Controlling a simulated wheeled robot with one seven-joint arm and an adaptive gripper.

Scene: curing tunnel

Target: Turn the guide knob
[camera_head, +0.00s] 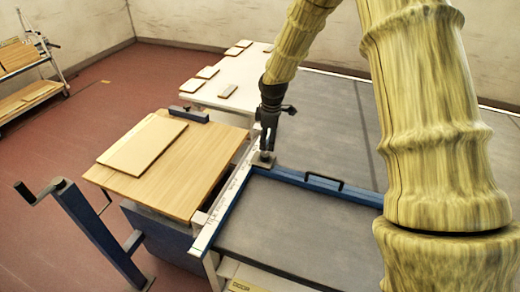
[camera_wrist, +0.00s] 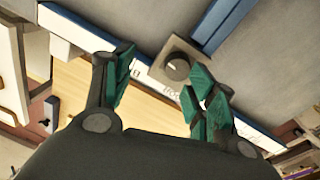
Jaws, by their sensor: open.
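The guide knob (camera_wrist: 177,68) is a dark round knob on a square grey-beige plate (camera_wrist: 190,50) in the wrist view. In the head view the plate (camera_head: 263,160) shows at the corner where the blue guide bar (camera_head: 315,183) meets the white scale rail (camera_head: 222,212); my gripper hides much of the knob there. My gripper (camera_wrist: 162,88) is open, with green finger pads to the left and right of the knob in the picture. I see no contact with the knob. In the head view my gripper (camera_head: 267,150) points down over the plate.
A black handle (camera_head: 324,180) stands up from the guide bar. A wooden table (camera_head: 200,165) with a loose board (camera_head: 142,145) lies left of the rail. A crank post (camera_head: 95,230) stands at the front left. The grey bed (camera_head: 290,225) is bare.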

